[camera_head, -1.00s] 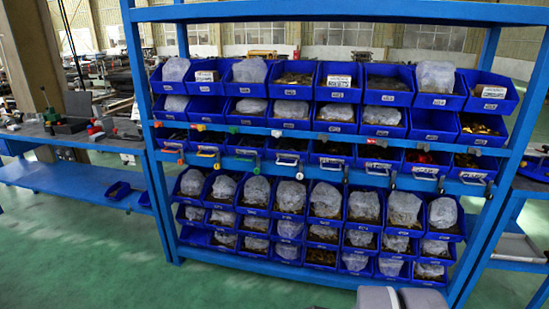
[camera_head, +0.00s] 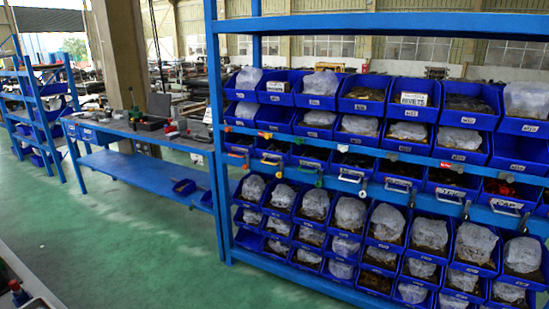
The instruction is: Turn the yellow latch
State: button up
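The blue rack (camera_head: 218,90) fills the right half of the view. A row of small handle-like latches runs along its middle rails, between the upper and lower bins. The latch's exact angle is too small to tell. My gripper is not in view.
Blue bins (camera_head: 415,110), many with clear bags, fill the rack above and below the latches. A blue workbench (camera_head: 140,172) with tools stands to the left, and another blue rack (camera_head: 35,105) at far left. Green floor (camera_head: 130,250) lies open in front. A pale surface edge (camera_head: 25,285) shows bottom left.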

aim_at(280, 174)
jog(key=i+j+z, duration=0.4)
jog(key=i, duration=0.25)
jog(key=i+j+z, duration=0.35)
jog(key=i, duration=0.25)
jog(key=i+j+z, duration=0.25)
jog(key=j+z, duration=0.2)
jog(key=j, duration=1.15)
jog(key=j+z, duration=0.4)
jog(key=j, duration=1.2)
